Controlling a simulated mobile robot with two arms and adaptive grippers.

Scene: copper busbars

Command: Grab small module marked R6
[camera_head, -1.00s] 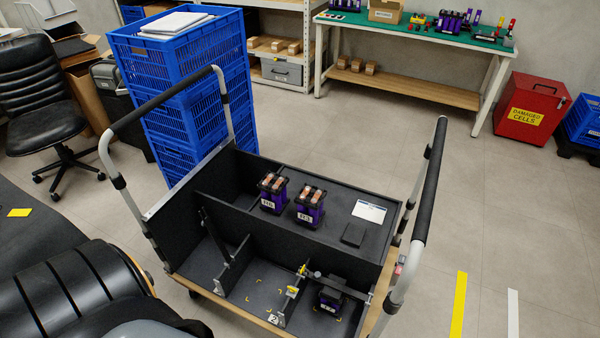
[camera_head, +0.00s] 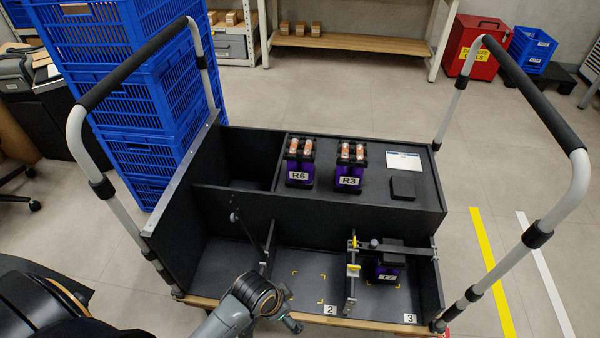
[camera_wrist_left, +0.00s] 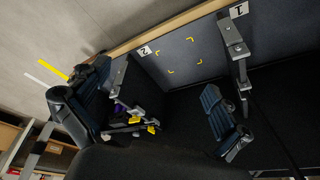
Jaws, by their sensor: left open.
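The small module marked R6 (camera_head: 300,164) stands upright on the raised black deck of the cart, purple and black with copper tops. A similar module marked R3 (camera_head: 349,168) stands just right of it, a small gap between them. My left gripper (camera_head: 284,316) is low at the front edge of the cart, well in front of and below R6, not touching it. In the left wrist view my left gripper (camera_wrist_left: 152,115) has its two fingers wide apart with nothing held; R6 cannot be made out there. My right gripper is out of view.
A third purple module (camera_head: 388,268) sits under a clamp bar in front compartment 3. Compartment 2 (camera_head: 303,292) is empty with yellow corner marks. A white card (camera_head: 404,161) and black block (camera_head: 403,188) lie right of R3. Cart handles (camera_head: 540,110) rise at both sides.

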